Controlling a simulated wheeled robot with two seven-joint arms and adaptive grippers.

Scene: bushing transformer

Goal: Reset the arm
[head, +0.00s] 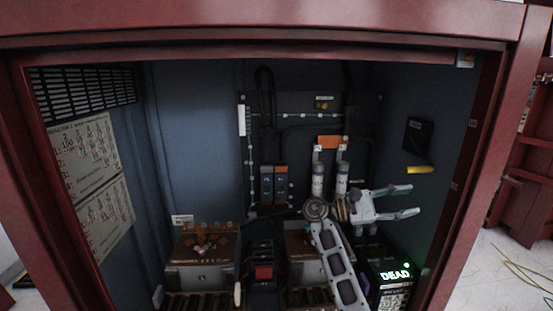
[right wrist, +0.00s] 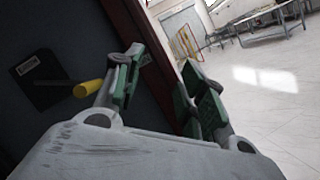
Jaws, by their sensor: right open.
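My right arm reaches into the red-framed cabinet (head: 270,45) from below in the head view. My right gripper (head: 410,200) is inside it, to the right of the two white cylinders, with its fingers pointing right. Its fingers are apart and nothing is between them. In the right wrist view the same gripper (right wrist: 155,85) shows two green-padded fingers spread open, in front of the cabinet's edge. A yellow handle (head: 419,169) on a dark plate (head: 418,138) sits on the right inner wall, just above the gripper; the handle also shows in the right wrist view (right wrist: 88,88). My left gripper is not in view.
Two transformer blocks (head: 202,255) stand on the cabinet floor, the right one partly behind my arm. A box with a lit "DEAD" display (head: 395,274) stands below the gripper. The right frame post (head: 486,150) is close by. Open floor (right wrist: 270,110) lies outside.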

